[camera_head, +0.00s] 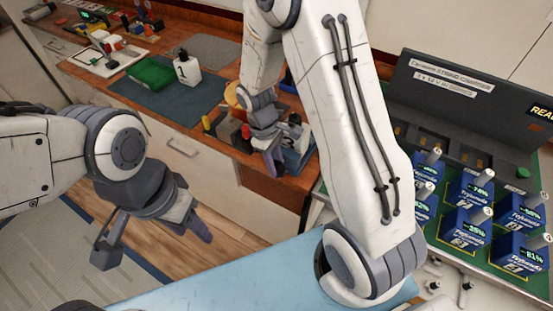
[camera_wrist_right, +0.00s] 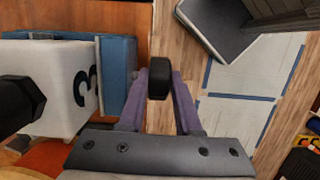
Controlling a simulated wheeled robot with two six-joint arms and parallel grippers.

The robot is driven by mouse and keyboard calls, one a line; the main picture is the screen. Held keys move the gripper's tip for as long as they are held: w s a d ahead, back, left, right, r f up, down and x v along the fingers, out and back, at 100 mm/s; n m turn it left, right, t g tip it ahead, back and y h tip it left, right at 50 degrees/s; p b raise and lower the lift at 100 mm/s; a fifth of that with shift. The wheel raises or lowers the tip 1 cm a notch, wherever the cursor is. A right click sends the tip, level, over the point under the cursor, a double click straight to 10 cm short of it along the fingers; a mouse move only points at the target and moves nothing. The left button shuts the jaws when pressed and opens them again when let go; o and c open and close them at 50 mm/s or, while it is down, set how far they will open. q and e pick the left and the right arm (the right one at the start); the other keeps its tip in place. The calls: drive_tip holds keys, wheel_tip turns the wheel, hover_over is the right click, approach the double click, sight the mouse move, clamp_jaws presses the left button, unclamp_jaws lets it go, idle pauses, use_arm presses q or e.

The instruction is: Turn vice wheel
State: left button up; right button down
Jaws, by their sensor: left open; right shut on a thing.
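My right gripper (camera_wrist_right: 172,90) is shut on a black wheel (camera_wrist_right: 159,78), which sits between its purple fingers in the right wrist view. The wheel is beside a blue vice (camera_wrist_right: 118,75), and a white block marked 3 (camera_wrist_right: 70,88) is on the vice's other side. In the head view my right gripper (camera_head: 274,158) is at the front edge of the wooden counter, next to the vice (camera_head: 297,158), which it partly hides. I cannot make out the wheel there. My left gripper (camera_head: 152,236) is open and empty over the floor, away from the counter.
A charger station (camera_head: 440,85) with several blue batteries (camera_head: 465,232) stands at right. A light blue surface (camera_head: 230,275) is at the front. The floor between is clear.

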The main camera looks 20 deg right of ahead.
drive_tip(key=shift+w+a+r+g+h+p, duration=0.1)
drive_tip(key=shift+w+g+h+p, duration=0.05)
drive_tip(key=shift+g+h+p, duration=0.3)
drive_tip(key=shift+w+a+g+h+p, duration=0.1)
drive_tip(key=shift+g+h+p, duration=0.1)
drive_tip(key=shift+g+h, duration=0.25)
drive_tip(key=shift+w+a+g+h+p, duration=0.15)
drive_tip(key=shift+g+h+p, duration=0.3)
drive_tip(key=shift+g, duration=0.45)
drive_tip(key=c, duration=0.6)
unclamp_jaws()
drive_tip(key=shift+f, duration=0.2)
